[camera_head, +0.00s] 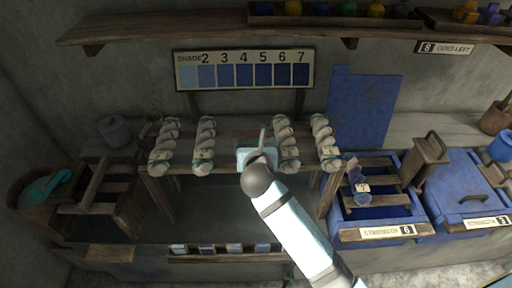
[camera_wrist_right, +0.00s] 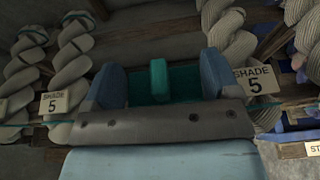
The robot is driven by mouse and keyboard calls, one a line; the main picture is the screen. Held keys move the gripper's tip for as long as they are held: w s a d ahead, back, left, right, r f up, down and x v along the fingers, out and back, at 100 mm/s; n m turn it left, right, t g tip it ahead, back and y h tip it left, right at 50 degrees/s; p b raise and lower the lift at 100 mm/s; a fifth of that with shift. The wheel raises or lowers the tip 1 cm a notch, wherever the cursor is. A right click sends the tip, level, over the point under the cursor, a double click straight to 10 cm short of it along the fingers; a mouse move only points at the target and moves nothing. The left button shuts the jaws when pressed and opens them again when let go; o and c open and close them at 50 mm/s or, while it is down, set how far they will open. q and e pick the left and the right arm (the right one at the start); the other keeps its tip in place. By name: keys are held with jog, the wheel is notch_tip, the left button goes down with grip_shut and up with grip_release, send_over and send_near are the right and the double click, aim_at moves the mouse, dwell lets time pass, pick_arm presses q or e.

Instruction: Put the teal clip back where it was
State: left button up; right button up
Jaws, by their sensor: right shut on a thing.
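My right gripper (camera_head: 258,152) is at the wooden rail, in the gap between the left and right pairs of hanging cream skeins. In the right wrist view its two blue fingers (camera_wrist_right: 162,82) stand on either side of the teal clip (camera_wrist_right: 158,78), and it is shut on the clip. In the head view the gripper mostly hides the clip. A skein (camera_wrist_right: 72,55) tagged shade 5 hangs to the left and another skein (camera_wrist_right: 232,45) tagged shade 5 hangs close by the right finger. My left gripper is not in view.
The skein rack's rail (camera_head: 225,138) runs across the middle, below a shade chart (camera_head: 244,70). A blue open vat (camera_head: 375,208) and a lidded blue vat (camera_head: 465,190) stand at right. A basket (camera_head: 42,212) with a teal item stands at far left.

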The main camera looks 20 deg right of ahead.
notch_tip(320, 180, up, 20)
jog(key=p, duration=0.1)
